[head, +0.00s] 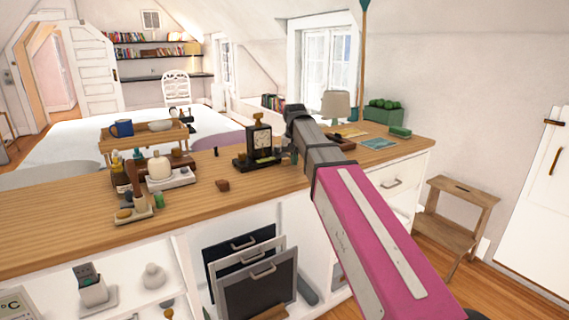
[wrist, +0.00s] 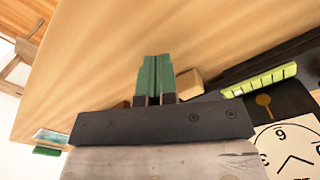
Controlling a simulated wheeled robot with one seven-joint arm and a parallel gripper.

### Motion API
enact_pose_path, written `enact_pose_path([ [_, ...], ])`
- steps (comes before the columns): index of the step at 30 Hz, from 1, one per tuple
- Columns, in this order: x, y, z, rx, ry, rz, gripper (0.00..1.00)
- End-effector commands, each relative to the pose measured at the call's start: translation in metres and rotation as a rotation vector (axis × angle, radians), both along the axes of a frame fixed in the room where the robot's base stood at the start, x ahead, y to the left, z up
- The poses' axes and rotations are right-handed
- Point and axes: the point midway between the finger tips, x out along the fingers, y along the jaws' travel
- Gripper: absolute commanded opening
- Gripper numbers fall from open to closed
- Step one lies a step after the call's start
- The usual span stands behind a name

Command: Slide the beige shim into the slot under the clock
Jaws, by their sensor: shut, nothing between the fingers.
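My gripper (wrist: 156,62) shows in the wrist view with its two green-padded fingers pressed together and nothing between them. A beige block that looks like the shim (wrist: 190,84) lies on the wooden counter just right of the fingers, partly behind the gripper's dark body. I cannot tell whether they touch. The clock (wrist: 292,150) is at the lower right of the wrist view, its pale face cut by the edge. In the head view the black clock (head: 259,142) stands upright on its dark base, left of my arm. I cannot make out the slot clearly.
A yellow-green segmented strip (wrist: 260,81) is beside the clock. A wooden tray (head: 145,137) and a white dish (head: 171,178) stand farther left. Bare counter (wrist: 110,50) extends beyond my fingertips. A stool (head: 457,205) stands right.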

Motion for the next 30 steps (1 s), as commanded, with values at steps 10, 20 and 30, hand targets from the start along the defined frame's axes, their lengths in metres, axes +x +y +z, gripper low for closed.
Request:
enact_pose_path([
  [10,0.000,0.000,-0.002,0.000,0.000,0.000,0.00],
  [20,0.000,0.000,-0.012,0.000,0.001,0.000,0.00],
  [30,0.000,0.000,-0.024,0.000,0.000,0.000,0.00],
])
